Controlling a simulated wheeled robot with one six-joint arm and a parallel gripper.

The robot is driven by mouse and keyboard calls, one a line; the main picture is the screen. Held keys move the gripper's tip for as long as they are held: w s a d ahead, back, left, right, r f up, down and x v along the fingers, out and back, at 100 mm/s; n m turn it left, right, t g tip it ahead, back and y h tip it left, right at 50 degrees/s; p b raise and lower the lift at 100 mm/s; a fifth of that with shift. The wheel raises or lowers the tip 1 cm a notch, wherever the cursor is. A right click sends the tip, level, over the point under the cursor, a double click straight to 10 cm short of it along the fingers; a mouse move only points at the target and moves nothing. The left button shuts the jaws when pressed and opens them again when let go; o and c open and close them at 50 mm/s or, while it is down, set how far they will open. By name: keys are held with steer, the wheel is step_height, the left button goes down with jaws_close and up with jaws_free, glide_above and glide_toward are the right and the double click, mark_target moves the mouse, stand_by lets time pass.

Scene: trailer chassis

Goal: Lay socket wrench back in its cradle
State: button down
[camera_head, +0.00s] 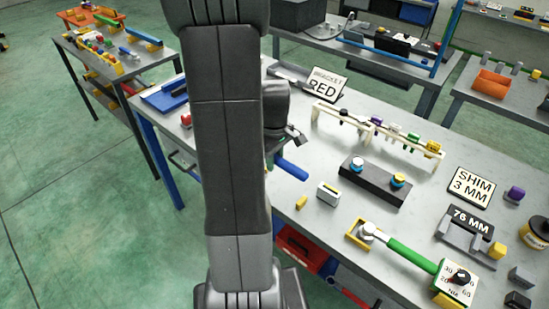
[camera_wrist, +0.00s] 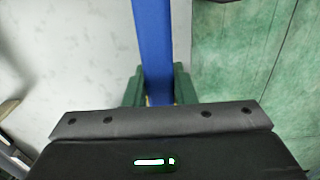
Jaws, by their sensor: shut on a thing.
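My gripper (camera_head: 277,155) is above the workbench's left part, half hidden behind my own arm in the head view. Its green fingers (camera_wrist: 157,92) are shut on a blue bar in the wrist view. This bar looks like the socket wrench's handle (camera_wrist: 152,40); its blue end (camera_head: 291,168) shows just right of my arm in the head view. The wrench's metal head is not visible. I cannot make out the wrench's cradle for sure; my arm hides part of the bench.
A blue tray (camera_head: 163,97) lies at the far left.

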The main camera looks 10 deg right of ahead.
steer(key=shift+f+b, duration=3.15)
steer(key=shift+f, duration=1.1)
steer(key=c, duration=0.6)
jaws_free()
steer(key=shift+c, duration=0.2)
steer(key=shift+r, duration=0.1)
steer(key=shift+r+p, duration=3)
steer(key=shift+r, duration=0.9)
